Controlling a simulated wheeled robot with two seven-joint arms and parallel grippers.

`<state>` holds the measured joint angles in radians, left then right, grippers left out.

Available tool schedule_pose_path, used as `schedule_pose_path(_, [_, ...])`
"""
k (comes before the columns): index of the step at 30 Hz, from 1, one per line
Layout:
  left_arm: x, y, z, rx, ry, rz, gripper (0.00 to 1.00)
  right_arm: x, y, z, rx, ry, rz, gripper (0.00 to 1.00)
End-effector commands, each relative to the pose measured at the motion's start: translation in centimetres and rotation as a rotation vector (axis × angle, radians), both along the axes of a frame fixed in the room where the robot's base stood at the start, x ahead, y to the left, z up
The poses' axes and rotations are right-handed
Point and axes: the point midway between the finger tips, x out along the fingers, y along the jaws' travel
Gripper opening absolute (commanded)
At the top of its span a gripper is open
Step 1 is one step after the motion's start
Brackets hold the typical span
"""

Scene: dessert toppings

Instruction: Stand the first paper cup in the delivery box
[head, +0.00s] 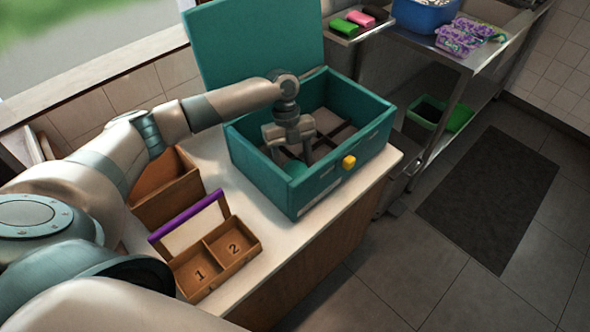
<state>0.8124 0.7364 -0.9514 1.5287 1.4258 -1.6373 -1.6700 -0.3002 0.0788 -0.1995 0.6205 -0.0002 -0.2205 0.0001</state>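The delivery box appears to be the open teal box (262,173) with a yellow latch, on the white counter. Dark dividers split its inside into compartments. My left gripper (291,150) reaches down into the box, pointing downward, over its near left part. A small teal round thing (295,169), perhaps the paper cup, shows just below the fingers, inside the box. The front wall hides its lower part, so I cannot tell whether it stands on the floor or is gripped. My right gripper is not in view.
A wooden tray (217,259) with compartments marked 1 and 2 and a purple-edged lid stands at the counter's front left. A brown bin (165,190) is behind it. The box's raised lid (250,45) stands behind the box. A metal shelf (455,58) is at right.

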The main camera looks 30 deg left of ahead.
Motion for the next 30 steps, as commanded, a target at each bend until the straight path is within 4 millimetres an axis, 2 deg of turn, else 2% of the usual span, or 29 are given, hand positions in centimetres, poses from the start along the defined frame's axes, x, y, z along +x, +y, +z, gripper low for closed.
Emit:
schedule_pose_path(14, [0.02,0.03,-0.85,0.001,0.000,0.001,0.28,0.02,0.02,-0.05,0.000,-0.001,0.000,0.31])
schedule_pose_path(15, [0.01,0.04,-0.84,0.001,0.000,0.001,0.59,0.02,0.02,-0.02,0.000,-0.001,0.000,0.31])
schedule_pose_path(16, [0.01,0.05,-0.81,0.001,0.000,0.001,0.62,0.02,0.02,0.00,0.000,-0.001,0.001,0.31])
schedule_pose_path(30, [0.12,0.14,-0.26,0.000,-0.001,0.000,0.62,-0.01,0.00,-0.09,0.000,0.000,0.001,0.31])
